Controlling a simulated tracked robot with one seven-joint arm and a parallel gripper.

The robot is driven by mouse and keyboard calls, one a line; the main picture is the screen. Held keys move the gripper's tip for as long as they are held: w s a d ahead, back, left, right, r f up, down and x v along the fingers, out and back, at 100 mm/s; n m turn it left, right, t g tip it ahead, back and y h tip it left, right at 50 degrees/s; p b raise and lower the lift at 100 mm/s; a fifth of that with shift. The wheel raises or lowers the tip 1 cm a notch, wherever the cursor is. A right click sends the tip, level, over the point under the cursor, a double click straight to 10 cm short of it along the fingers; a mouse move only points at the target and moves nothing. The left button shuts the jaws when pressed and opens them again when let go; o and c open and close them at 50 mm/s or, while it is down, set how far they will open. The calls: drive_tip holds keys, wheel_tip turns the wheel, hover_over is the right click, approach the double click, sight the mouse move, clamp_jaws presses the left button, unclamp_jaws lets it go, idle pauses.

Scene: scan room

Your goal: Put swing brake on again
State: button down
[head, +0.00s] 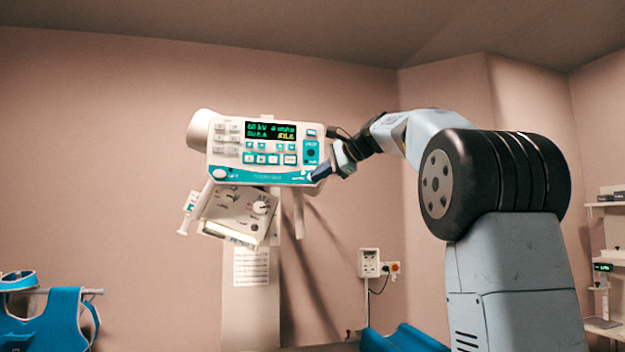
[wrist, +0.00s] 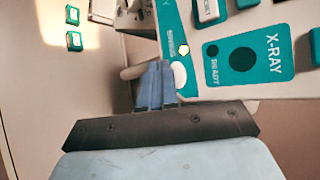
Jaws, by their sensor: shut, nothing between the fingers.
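The white and teal control panel (head: 263,176) of the X-ray unit faces me in the head view. On its teal lower right corner is a small, pale, lit spot (wrist: 183,49) with a tiny label beside it, which I cannot read for certain. My gripper (head: 316,177) is shut and empty, its tips at the panel's lower right corner. In the wrist view the blue fingers of my gripper (wrist: 155,78) lie together just below that spot and beside the panel edge. I cannot tell whether they touch the panel.
A round X-RAY button (wrist: 242,59) with a smaller READY mark sits right of the fingers in the wrist view. A tilted white collimator box (head: 240,213) with knobs hangs under the panel. A wall socket (head: 369,262) and blue apron (head: 55,318) are farther off.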

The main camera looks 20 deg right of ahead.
drive_tip(key=shift+w, duration=0.1)
idle(0.5)
drive_tip(key=shift+w, duration=0.25)
drive_tip(key=shift+w, duration=0.4)
idle(0.8)
drive_tip(key=shift+s, duration=0.8)
drive_tip(key=s, duration=0.5)
idle(0.6)
idle(0.6)
